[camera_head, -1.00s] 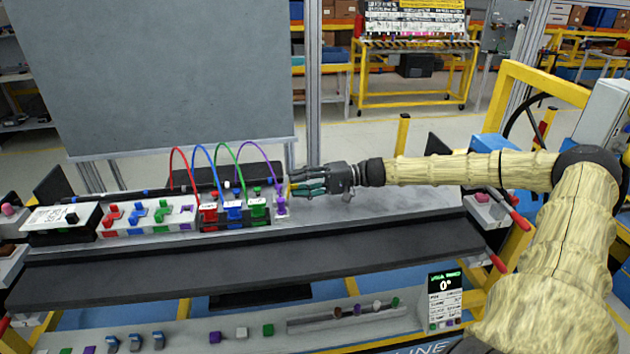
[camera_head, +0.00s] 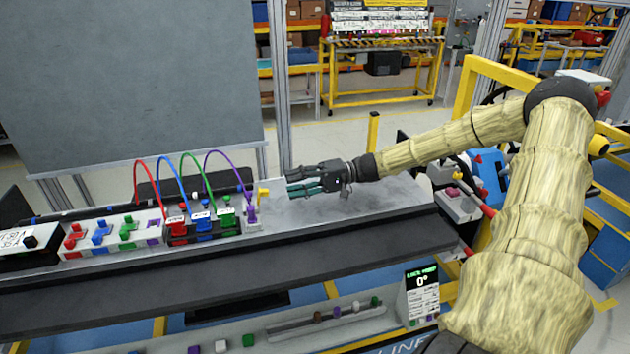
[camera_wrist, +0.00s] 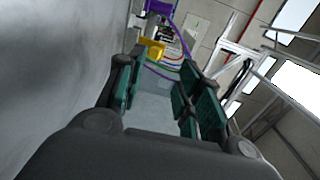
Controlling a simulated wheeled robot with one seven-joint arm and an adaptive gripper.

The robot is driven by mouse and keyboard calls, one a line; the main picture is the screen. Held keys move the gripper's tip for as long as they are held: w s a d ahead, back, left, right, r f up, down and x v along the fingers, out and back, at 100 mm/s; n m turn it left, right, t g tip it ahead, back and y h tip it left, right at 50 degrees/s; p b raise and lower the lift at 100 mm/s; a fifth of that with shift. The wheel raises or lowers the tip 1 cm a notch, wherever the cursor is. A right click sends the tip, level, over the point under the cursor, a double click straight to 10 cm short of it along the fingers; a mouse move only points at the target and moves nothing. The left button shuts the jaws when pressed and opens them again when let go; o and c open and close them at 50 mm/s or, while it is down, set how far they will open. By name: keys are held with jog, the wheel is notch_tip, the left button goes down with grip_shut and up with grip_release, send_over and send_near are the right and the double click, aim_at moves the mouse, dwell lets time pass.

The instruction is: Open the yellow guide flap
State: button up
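The yellow guide flap (camera_head: 263,193) is a small yellow piece at the right end of the module, beside the purple connector (camera_head: 250,212). My gripper (camera_head: 292,183) is to the right of the flap, pointing left at it, with a gap between them. In the wrist view the yellow flap (camera_wrist: 151,48) shows ahead, between and beyond the fingertips. My gripper (camera_wrist: 160,80) also shows there, with its green-padded fingers spread apart and nothing between them. The flap's lower part and hinge are too small to make out.
Red, blue, green and purple cables arch over the module's connectors (camera_head: 200,222). A grey metal bench surface (camera_head: 380,195) is clear right of the module. A dark rail (camera_head: 320,235) runs along the front. A grey panel (camera_head: 130,80) stands behind at left.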

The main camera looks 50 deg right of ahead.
aim_at(313, 202)
jog(key=shift+v, duration=2.25)
jog(key=shift+s+a+r, duration=0.1)
jog(key=shift+r, duration=0.1)
